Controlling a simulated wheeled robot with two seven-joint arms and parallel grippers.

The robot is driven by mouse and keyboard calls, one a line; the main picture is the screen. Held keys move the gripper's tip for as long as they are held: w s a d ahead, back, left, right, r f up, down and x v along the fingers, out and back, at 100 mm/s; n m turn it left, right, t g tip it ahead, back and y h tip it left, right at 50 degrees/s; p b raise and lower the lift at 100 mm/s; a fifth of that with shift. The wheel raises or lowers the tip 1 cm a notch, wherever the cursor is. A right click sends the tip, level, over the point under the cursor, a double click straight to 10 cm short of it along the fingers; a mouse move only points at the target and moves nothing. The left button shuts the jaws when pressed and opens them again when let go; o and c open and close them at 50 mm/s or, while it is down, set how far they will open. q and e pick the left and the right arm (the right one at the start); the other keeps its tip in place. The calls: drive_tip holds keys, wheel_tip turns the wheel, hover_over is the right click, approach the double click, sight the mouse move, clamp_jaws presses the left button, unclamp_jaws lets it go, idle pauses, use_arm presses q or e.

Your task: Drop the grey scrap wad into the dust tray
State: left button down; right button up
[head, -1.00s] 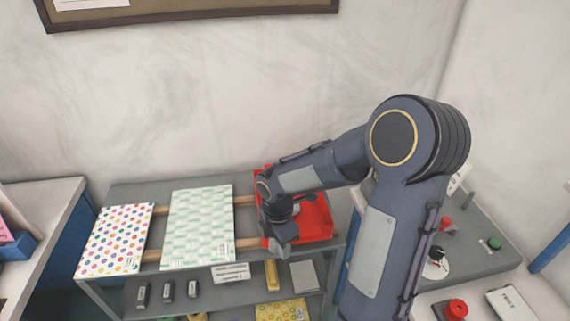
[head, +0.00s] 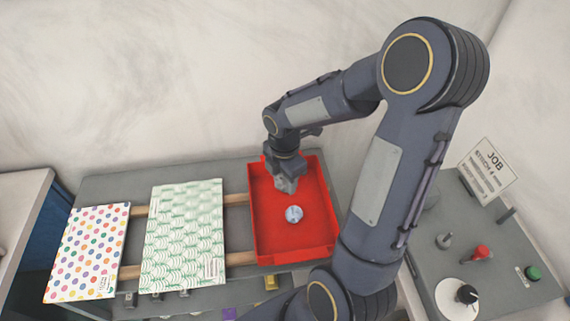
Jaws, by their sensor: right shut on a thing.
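The red dust tray (head: 322,225) lies at the right end of the grey shelf top. My right gripper (head: 286,188) points down over the back half of the tray. It is shut on a small grey thing, apparently the grey scrap wad, which the fingers mostly hide. A pale blue-grey crumpled ball (head: 294,214) lies on the tray floor, just in front of the gripper and apart from it. My left gripper is out of view.
A polka-dot sheet (head: 88,252) and a green patterned sheet (head: 185,232) lie on wooden rails left of the tray. On the right, a grey panel carries a red knob (head: 480,252), a green button (head: 533,272) and a job card (head: 488,170).

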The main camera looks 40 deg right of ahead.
drive_tip(key=shift+f+b, duration=2.5)
drive_tip(key=shift+f, duration=0.45)
drive_tip(key=o, duration=1)
drive_tip(key=shift+r, duration=0.1)
wheel_tip(320, 180, up, 7)
drive_tip(key=shift+r, duration=0.4)
